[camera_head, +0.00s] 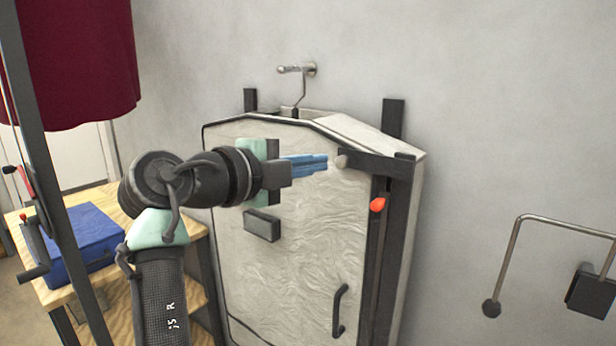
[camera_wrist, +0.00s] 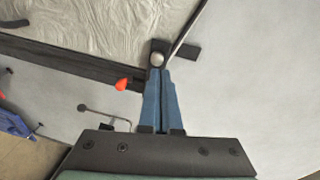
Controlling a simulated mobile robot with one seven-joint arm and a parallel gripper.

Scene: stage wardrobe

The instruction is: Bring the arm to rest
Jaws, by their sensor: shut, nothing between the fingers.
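My gripper (camera_head: 326,163) reaches across the upper front of a pale, coffin-shaped cabinet (camera_head: 290,240) in the head view. Its blue fingers are together and hold nothing. The fingertips point right, at a round pale knob (camera_head: 340,161) by the cabinet's dark right-hand upright. In the wrist view the shut fingers (camera_wrist: 160,78) end just below the knob (camera_wrist: 157,58). I cannot tell whether they touch it. My arm comes up from the bottom of the head view and bends to the right.
An orange-red tip (camera_head: 378,204) sticks out of the upright below the knob. A dark handle (camera_head: 340,310) is lower on the cabinet. A wall hook (camera_head: 298,72) is above. A metal rail (camera_head: 560,226) stands out at right. A blue box (camera_head: 82,243) rests on a wooden shelf at left.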

